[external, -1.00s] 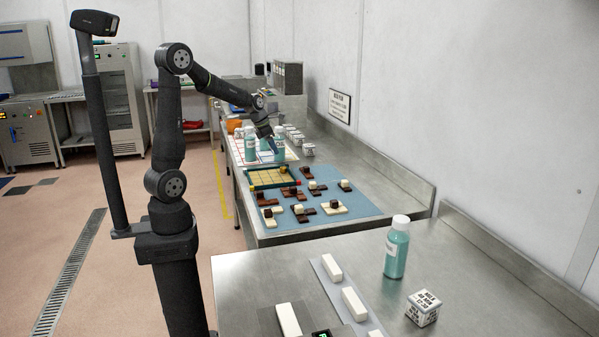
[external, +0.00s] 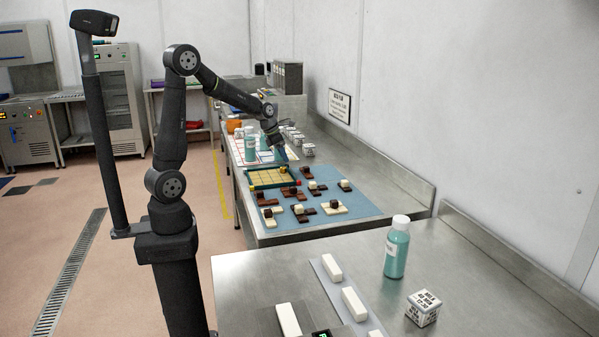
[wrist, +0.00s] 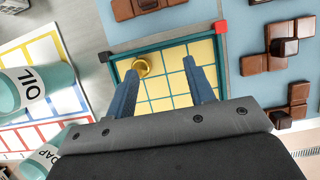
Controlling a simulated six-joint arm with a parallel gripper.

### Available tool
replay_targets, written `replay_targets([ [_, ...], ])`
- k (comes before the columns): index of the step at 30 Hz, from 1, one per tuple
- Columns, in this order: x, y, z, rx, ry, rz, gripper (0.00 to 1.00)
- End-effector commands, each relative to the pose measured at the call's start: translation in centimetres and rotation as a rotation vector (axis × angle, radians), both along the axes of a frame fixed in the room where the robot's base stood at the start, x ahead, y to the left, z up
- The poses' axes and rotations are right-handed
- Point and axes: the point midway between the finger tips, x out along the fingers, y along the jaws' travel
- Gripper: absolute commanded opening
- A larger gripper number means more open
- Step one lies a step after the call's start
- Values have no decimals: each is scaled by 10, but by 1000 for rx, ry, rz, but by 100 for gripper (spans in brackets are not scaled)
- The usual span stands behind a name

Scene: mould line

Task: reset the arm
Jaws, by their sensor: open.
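My gripper (external: 284,157) hangs low over the back edge of a yellow gridded tray (external: 265,179) on the far bench. In the wrist view my gripper (wrist: 162,70) has its two blue fingers spread apart over the same tray (wrist: 165,100), with nothing between them. A small round gold piece (wrist: 142,67) sits in the tray close to the left fingertip; I cannot tell whether they touch. The tray has teal grid lines and a red corner block (wrist: 220,27).
Brown and cream block shapes (external: 333,208) lie on a blue mat (external: 362,207) around the tray. Teal bottles (wrist: 35,88) stand close on the left in the wrist view. White printed cubes (external: 308,150) stand behind. The near bench holds another teal bottle (external: 397,252) and cube (external: 423,308).

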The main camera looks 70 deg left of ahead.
Motion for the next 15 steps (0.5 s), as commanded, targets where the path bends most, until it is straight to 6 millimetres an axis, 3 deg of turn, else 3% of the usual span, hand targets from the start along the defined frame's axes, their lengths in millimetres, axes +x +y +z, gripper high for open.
replay_targets([
  [13,-7,-79,48,2,-3,-6,49],
  [15,-3,-92,47,0,1,-39,49],
])
